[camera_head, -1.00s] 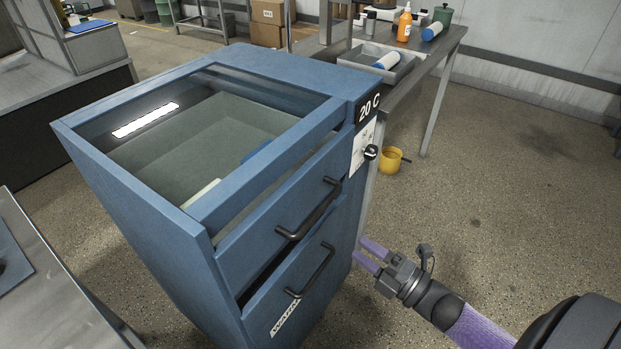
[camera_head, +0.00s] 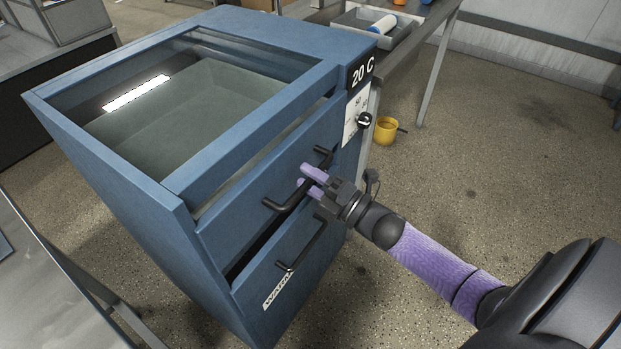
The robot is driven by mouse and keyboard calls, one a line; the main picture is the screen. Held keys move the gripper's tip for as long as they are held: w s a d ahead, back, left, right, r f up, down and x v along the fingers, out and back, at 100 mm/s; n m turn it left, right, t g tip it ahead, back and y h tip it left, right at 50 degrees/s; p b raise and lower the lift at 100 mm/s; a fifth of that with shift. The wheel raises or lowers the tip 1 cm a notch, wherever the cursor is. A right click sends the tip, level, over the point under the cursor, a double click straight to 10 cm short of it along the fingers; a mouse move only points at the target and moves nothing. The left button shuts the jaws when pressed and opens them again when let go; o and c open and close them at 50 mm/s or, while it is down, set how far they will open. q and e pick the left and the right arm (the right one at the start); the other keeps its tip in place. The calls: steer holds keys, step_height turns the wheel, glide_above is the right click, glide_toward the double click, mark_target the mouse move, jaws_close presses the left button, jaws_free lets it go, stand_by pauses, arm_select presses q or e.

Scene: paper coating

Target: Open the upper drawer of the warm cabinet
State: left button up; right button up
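The warm cabinet (camera_head: 130,166) is a blue box with a glass top and a "20 C" label. Its upper drawer (camera_head: 238,217) has a dark bar handle (camera_head: 279,206). My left gripper is not in view.
A metal table with a grey tray (camera_head: 400,33) stands behind the cabinet on the right. A yellow cup (camera_head: 386,130) is beside the cabinet's right side, near a dark knob (camera_head: 364,120). A metal table (camera_head: 40,300) is at lower left. Floor to the right is clear.

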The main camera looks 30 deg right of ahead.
jaws_close()
stand_by(1.3)
